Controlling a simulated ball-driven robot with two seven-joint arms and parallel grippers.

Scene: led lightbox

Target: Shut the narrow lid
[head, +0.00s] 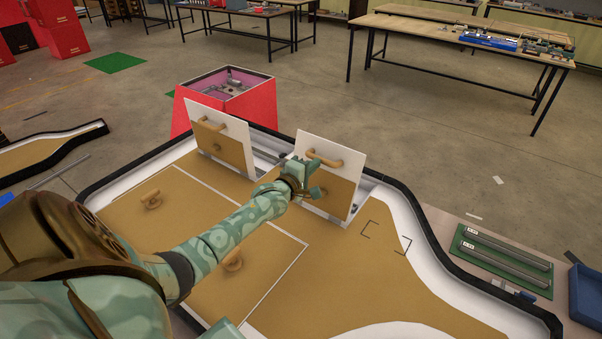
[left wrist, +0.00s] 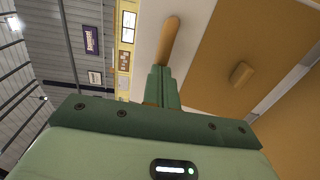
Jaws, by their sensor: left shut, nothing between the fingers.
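Two white-edged lids with tan panels stand raised at the far side of the lightbox (head: 345,292): a left lid (head: 226,141) and a right lid (head: 338,184). I cannot tell surely which is the narrow one. Each has a wooden bar handle near its top edge; the right lid's handle (head: 325,159) is nearest my gripper. My left gripper (head: 301,168) is shut and empty, at the left side of the right lid. In the left wrist view its closed fingers (left wrist: 161,84) point at a wooden handle (left wrist: 171,38) on a white strip; contact is unclear. My right gripper is not in view.
Wooden knobs (head: 150,200) (head: 233,261) stand up from the flat tan top. A red bin (head: 262,104) stands behind the lids. A green board with metal bars (head: 507,255) and a blue tray (head: 588,292) lie at the right. The tan top right of the lids is clear.

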